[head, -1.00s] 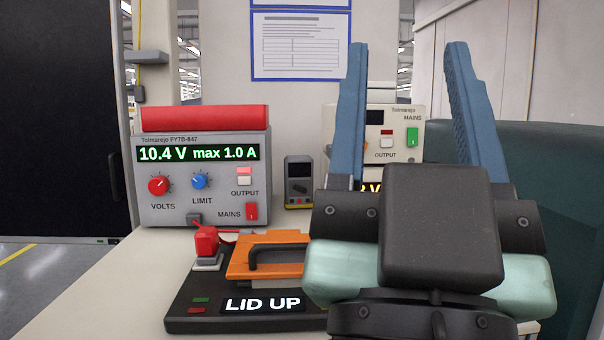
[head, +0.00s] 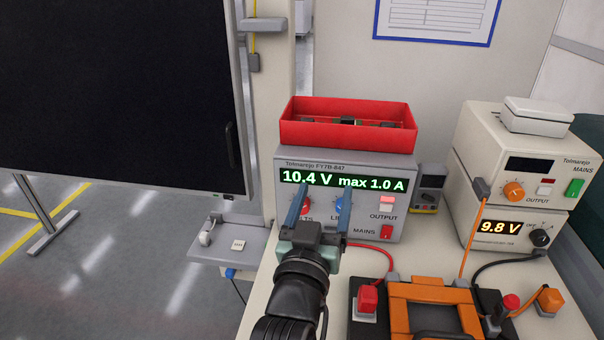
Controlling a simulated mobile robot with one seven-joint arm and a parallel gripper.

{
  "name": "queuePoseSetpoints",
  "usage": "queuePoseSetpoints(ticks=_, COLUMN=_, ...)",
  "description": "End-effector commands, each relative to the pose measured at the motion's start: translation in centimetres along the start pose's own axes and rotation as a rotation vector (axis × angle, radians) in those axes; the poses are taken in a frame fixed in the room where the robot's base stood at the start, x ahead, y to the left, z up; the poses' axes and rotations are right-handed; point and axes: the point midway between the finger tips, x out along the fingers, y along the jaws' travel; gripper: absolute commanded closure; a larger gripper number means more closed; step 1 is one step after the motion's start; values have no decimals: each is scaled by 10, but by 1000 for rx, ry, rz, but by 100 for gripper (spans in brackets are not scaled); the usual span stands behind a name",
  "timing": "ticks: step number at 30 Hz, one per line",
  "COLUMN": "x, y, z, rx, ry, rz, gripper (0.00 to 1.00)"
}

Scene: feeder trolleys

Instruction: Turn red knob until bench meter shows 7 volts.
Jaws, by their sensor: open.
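The grey power supply (head: 290,232) stands on the bench and its green display (head: 342,181) reads 10.4 V max 1.0 A. Its red VOLTS knob (head: 307,203) is at the panel's left, partly hidden by my gripper's left finger. The bench meter (head: 499,228) at the right, with an amber display, reads 9.8 V. My gripper (head: 325,188) is open and empty, its two blue fingers in front of the supply's panel. The right finger overlaps the blue LIMIT knob (head: 341,206). I cannot tell whether either finger touches a knob.
A red bin (head: 345,135) with small parts sits on the supply. A second cream unit (head: 515,165) with an orange knob stands on the meter. A small handheld instrument (head: 428,188) is between them. A black fixture with an orange frame (head: 433,292) and cables lies in front, right of my arm.

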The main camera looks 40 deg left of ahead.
Motion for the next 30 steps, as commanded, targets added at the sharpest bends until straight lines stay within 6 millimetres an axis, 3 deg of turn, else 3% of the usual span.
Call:
queuePoseSetpoints(ticks=1, x=0, y=-14, z=-6, rx=-3, ry=-33, rz=-29, gripper=24)
queuePoseSetpoints(ticks=3, x=-3, y=-30, z=2, rx=-9, ry=-63, rz=-58, gripper=24)
queuePoseSetpoints(ticks=7, x=-8, y=-48, z=13, rx=-16, ry=-96, rz=-91, gripper=24)
queuePoseSetpoints(ticks=14, x=-12, y=-55, z=36, rx=-19, ry=-110, rz=-101, gripper=24)
queuePoseSetpoints(ticks=24, x=-20, y=-63, z=109, rx=-20, ry=-109, rz=-101, gripper=24)
queuePoseSetpoints(ticks=26, x=-4, y=-63, z=100, rx=-20, ry=-102, rz=-100, gripper=24)
queuePoseSetpoints(ticks=30, x=20, y=-66, z=103, rx=-20, ry=-104, rz=-101, gripper=24)
